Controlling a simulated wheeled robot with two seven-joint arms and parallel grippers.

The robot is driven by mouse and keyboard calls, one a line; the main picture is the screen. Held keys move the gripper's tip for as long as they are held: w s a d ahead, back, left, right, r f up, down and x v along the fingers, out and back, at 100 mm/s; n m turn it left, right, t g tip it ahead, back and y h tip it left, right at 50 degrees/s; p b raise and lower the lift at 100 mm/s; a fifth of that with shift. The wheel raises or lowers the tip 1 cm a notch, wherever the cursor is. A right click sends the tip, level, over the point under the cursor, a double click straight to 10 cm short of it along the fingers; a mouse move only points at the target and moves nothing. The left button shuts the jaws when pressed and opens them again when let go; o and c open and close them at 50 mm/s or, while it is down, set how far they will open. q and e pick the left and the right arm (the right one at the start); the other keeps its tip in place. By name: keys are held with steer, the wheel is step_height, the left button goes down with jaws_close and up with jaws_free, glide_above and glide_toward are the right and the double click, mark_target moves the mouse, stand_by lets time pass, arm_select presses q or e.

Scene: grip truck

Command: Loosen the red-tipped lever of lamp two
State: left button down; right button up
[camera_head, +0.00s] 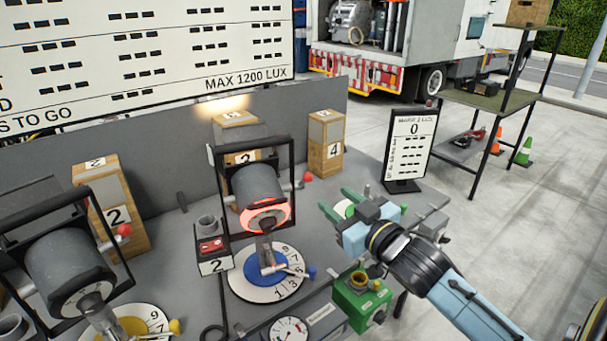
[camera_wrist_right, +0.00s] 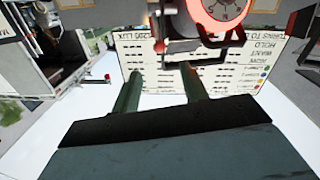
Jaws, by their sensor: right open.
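The middle lamp (camera_head: 258,187), a grey drum with a glowing red front ring, hangs in a black yoke behind a plate marked 2. Its lever ends in a red tip (camera_head: 308,176) on the right side of the yoke. My right gripper (camera_head: 338,201) is open and empty, to the right of and nearer than the red tip, apart from it. In the right wrist view the lamp (camera_wrist_right: 213,14) is at the top, and a red tip (camera_wrist_right: 160,46) shows above the gap between my fingers (camera_wrist_right: 160,70). My left gripper is not in view.
A left lamp (camera_head: 70,268) has its own red-tipped lever (camera_head: 124,230). A blue and white number dial (camera_head: 266,272) lies under the middle lamp. A green box (camera_head: 361,300) stands below my right forearm. A black-framed sign (camera_head: 408,148) stands behind my right gripper.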

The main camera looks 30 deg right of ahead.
mark_target(311, 180)
steer(key=w+p, duration=0.1)
steer(key=w, duration=1.2)
steer(key=shift+w+a, duration=0.1)
steer(key=shift+w, duration=0.05)
steer(key=shift+c, duration=0.4)
jaws_close()
